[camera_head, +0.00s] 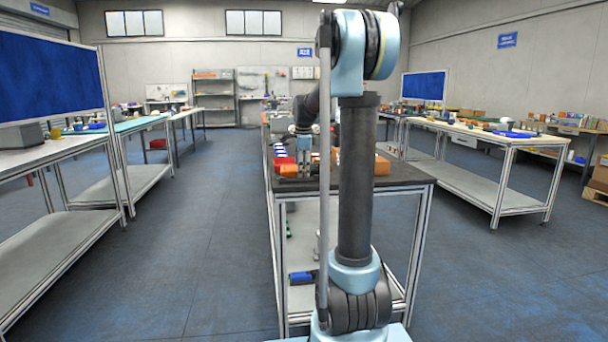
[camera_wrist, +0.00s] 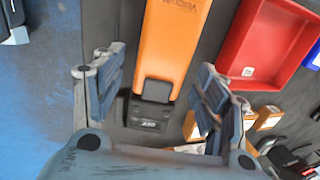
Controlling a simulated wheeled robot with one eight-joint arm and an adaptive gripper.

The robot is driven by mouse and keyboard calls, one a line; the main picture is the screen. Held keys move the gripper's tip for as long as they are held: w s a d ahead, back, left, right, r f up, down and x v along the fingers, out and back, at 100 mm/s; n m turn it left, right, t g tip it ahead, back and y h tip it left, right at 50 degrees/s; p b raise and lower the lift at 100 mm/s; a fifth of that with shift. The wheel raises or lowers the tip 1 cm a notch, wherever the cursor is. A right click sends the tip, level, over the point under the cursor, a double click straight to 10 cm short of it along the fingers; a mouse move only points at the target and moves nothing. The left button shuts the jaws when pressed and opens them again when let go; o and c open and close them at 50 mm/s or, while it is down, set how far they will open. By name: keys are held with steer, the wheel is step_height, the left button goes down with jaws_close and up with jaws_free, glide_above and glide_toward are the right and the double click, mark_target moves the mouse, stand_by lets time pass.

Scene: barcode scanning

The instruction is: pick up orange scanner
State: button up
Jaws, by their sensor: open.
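The orange scanner (camera_wrist: 172,45) lies on the dark table top, its long orange body running to the top edge of the wrist view and its black end (camera_wrist: 150,110) toward me. My gripper (camera_wrist: 161,66) is open, with one finger on each side of the scanner in the picture. I see no contact, and the height of the fingers above it is hard to judge. In the head view my gripper (camera_head: 303,153) is over the table, with a small orange patch (camera_head: 289,170) beside it that appears to be the scanner.
A red bin (camera_wrist: 262,45) lies right of the scanner, with a blue bin (camera_wrist: 313,60) beyond it. Small orange-brown boxes (camera_wrist: 268,117) and a black device (camera_wrist: 287,158) are near the right finger. The table edge and blue floor (camera_wrist: 40,90) are at left.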

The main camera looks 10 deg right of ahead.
steer(key=shift+w+f, duration=0.1)
steer(key=shift+f, duration=0.2)
steer(key=shift+c, duration=0.6)
steer(key=c, duration=1.3)
